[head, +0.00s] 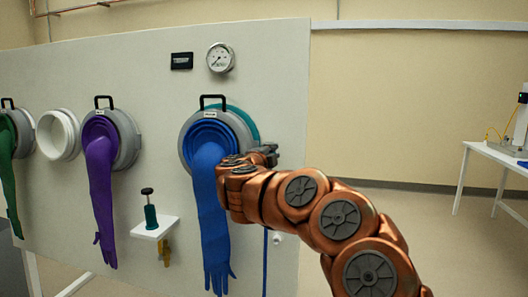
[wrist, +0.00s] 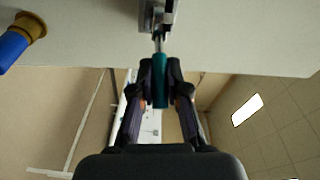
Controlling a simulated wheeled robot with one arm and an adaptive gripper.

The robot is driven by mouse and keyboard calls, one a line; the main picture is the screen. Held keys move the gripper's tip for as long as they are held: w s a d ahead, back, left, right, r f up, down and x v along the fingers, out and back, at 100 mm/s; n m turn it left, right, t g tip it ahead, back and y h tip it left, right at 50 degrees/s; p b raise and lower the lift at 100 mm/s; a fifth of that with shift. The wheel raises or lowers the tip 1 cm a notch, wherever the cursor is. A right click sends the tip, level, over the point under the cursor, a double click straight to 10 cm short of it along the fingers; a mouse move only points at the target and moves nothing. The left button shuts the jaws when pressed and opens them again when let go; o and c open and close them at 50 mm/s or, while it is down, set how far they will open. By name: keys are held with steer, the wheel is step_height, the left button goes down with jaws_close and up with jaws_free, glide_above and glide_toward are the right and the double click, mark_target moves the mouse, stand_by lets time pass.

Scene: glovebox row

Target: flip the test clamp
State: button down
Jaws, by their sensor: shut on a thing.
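In the wrist view, the test clamp (wrist: 160,92) shows as a teal grip on a thin metal rod. The rod runs to a grey metal bracket (wrist: 158,14) on the pale panel. My gripper (wrist: 160,72) has a dark finger on each side of the teal grip and is shut on it. In the head view, my gripper (head: 264,156) is at the right side of the blue glove port (head: 194,137). The clamp cannot be made out there, behind my gripper and wrist.
A long blue glove (head: 213,225) hangs just left of my arm. A small shelf (head: 153,227) with a green plunger-like item (head: 150,212) juts from the panel further left. The panel's right edge is close to my gripper. Open floor and a white table (head: 497,158) lie to the right.

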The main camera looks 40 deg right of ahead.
steer(key=shift+r, duration=0.15)
steer(key=c, duration=1.2)
jaws_free()
steer(key=shift+o, duration=0.2)
steer(key=v, duration=1.2)
steer(key=shift+f, duration=0.2)
steer(key=shift+w, duration=0.1)
